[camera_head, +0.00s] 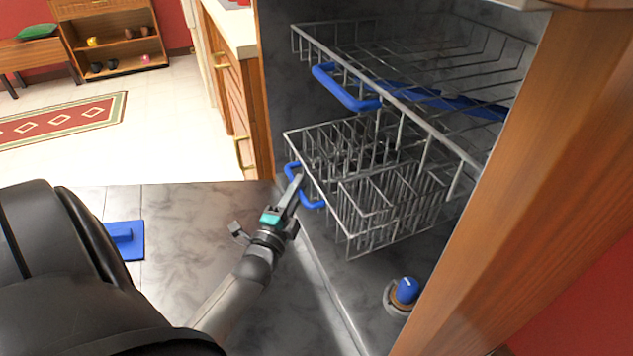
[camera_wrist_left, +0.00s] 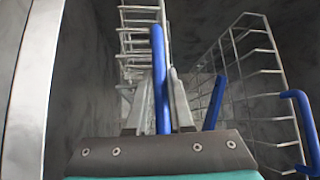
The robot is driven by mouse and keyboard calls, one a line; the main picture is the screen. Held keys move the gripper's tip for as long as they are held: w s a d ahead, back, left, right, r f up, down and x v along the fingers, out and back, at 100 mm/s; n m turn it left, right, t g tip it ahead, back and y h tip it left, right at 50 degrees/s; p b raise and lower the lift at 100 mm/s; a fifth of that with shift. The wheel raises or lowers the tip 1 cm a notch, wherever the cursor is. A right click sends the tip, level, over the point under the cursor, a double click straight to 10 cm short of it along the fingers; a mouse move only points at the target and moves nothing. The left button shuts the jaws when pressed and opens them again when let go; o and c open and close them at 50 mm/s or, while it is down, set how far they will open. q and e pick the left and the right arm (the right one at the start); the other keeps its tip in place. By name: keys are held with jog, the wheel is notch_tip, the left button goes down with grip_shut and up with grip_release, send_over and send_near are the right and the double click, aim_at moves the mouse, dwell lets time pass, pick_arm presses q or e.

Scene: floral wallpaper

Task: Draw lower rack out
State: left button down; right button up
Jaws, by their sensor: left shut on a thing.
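The lower rack (camera_head: 392,205) is a grey wire basket low in the open dishwasher, with a blue handle on its front left side. My left gripper (camera_head: 296,186) reaches in from the left and is shut on that blue handle (camera_head: 311,203). In the left wrist view the blue handle (camera_wrist_left: 160,75) runs between the two fingers (camera_wrist_left: 160,110). The lower rack lies mostly inside the dishwasher. My right gripper is not in view.
The upper rack (camera_head: 440,120) with its blue handle (camera_head: 343,91) hangs above the lower rack. The lowered dishwasher door (camera_head: 190,225) lies flat below my left arm. A blue-capped knob (camera_head: 407,290) sits on the dishwasher floor. A wooden panel (camera_head: 540,160) stands close on the right.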

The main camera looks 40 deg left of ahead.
pick_arm(q)
jog(key=s+a+p, duration=0.3)
jog(key=s+a, duration=0.2)
jog(key=s, duration=0.4)
jog(key=shift+s+a+r, duration=0.15)
jog(key=shift+s+r, duration=0.05)
jog(key=shift+s, duration=0.1)
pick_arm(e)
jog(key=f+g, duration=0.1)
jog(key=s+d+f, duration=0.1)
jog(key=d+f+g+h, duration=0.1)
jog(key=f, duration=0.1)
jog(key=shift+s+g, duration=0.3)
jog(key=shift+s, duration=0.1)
pick_arm(q)
jog(key=c, duration=1.1)
grip_release()
jog(key=shift+f, duration=0.15)
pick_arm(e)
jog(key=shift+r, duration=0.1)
